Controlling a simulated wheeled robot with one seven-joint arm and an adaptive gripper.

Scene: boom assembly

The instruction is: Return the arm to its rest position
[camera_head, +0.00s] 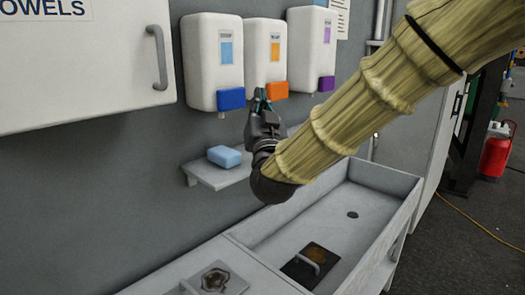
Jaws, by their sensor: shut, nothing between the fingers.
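My gripper (260,98) is shut and empty. It points upward just below the white middle dispenser (263,52) with the orange push bar (277,90). Its fingertips appear close to the left end of that bar; I cannot tell whether they touch it. My arm, in a ribbed yellowish cover, reaches in from the upper right and hides part of the wall and of the small shelf.
White dispensers with a blue bar (231,98) and a purple bar (326,84) flank the middle one. A blue sponge-like block (224,156) lies on a shelf (205,178). Below is a grey sink (350,205). A towel cabinet (75,75) hangs left; a red extinguisher (494,155) stands right.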

